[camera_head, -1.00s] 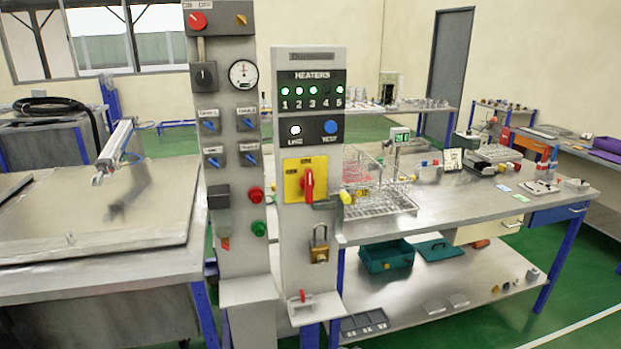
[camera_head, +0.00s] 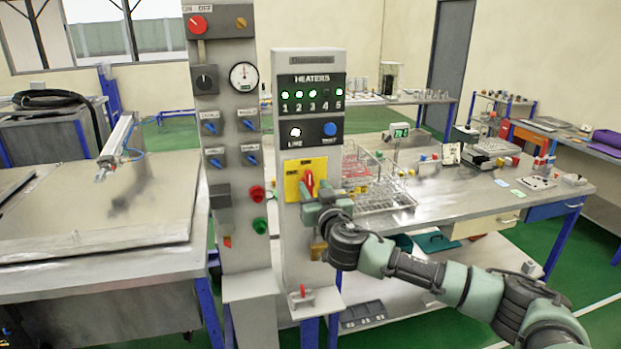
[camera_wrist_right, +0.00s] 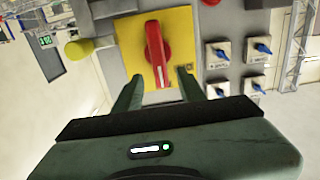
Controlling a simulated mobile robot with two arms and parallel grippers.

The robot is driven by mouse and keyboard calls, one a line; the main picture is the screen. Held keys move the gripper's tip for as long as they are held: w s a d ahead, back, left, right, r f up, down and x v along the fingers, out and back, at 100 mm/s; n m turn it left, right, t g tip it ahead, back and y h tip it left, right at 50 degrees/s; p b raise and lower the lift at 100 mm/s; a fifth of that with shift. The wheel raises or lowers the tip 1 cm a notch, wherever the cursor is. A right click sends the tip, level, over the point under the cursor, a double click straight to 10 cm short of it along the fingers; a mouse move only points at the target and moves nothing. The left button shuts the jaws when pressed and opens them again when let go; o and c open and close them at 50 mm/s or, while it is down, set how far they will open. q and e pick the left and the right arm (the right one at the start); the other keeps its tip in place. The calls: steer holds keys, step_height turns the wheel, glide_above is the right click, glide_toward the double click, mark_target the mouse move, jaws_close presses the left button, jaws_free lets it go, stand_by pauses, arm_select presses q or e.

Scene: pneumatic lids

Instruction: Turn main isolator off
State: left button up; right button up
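The main isolator is a red rotary handle (camera_head: 308,182) on a yellow plate (camera_head: 320,165), on the grey heater panel. In the right wrist view the red handle (camera_wrist_right: 157,52) stands nearly upright on its yellow plate (camera_wrist_right: 187,45). My right gripper (camera_head: 316,198) is in front of the panel, at the lower part of the plate. My left gripper is not in view.
Above the isolator are green heater lights (camera_head: 312,94) and a blue TEST button (camera_head: 330,129). A brass padlock (camera_head: 317,250) is partly hidden behind my right gripper. A grey column with blue-handled switches (camera_head: 248,125) stands close on the left.

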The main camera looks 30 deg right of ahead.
mark_target(310, 182)
steer(key=p+x, duration=0.1)
steer(key=x, duration=0.2)
steer(key=shift+r, duration=0.1)
steer(key=shift+w, duration=0.25)
jaws_close()
